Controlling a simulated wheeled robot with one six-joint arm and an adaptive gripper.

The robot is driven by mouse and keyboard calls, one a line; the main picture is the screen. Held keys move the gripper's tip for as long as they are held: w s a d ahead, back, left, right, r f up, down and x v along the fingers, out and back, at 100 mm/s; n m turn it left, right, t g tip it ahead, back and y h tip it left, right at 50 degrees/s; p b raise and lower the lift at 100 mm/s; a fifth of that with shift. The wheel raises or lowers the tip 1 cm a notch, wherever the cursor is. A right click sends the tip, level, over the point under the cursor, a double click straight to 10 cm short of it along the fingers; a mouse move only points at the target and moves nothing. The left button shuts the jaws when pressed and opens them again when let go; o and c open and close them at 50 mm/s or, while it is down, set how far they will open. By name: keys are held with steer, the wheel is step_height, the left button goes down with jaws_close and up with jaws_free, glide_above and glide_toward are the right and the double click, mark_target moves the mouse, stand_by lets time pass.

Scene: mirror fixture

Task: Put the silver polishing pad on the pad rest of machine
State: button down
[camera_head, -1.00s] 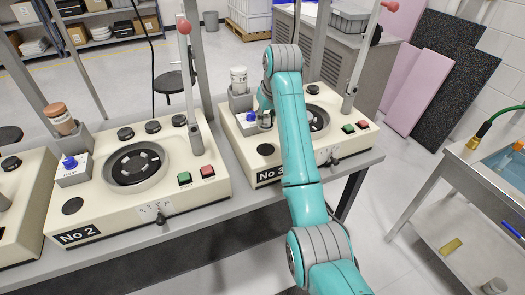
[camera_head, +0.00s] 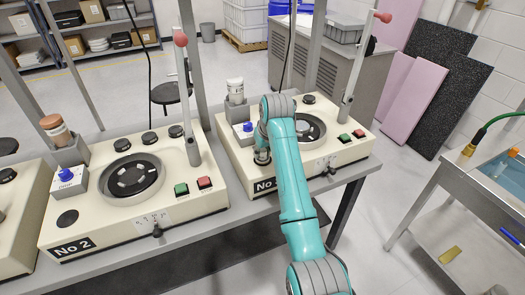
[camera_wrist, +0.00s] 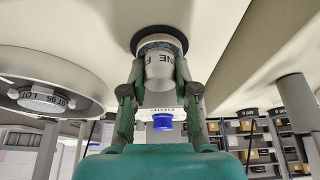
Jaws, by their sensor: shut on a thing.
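My gripper (camera_wrist: 159,85) is shut on a silver, cylinder-shaped polishing pad (camera_wrist: 158,66) with dark lettering. In the wrist view, where the machine top appears overhead, the pad's wider end meets or nearly meets the black round pad rest (camera_wrist: 176,30). I cannot tell whether they touch. In the head view my gripper (camera_head: 262,158) is low over the front left of the machine (camera_head: 322,163) on the right, whose label reads "No" with its number partly covered. My gripper and arm hide the pad rest there.
A white box with a blue knob (camera_head: 247,127), a grey holder with a white-capped bottle (camera_head: 235,92) and the round platen (camera_head: 311,128) stand close around my gripper. An upright lever (camera_head: 357,68) rises at the right. Machine No 2 (camera_head: 186,206) stands to the left.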

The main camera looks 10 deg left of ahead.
steer(key=shift+f, duration=0.1)
steer(key=c, duration=0.9)
jaws_free()
steer(key=shift+o, duration=0.2)
steer(key=v, duration=1.2)
steer(key=shift+a, duration=0.1)
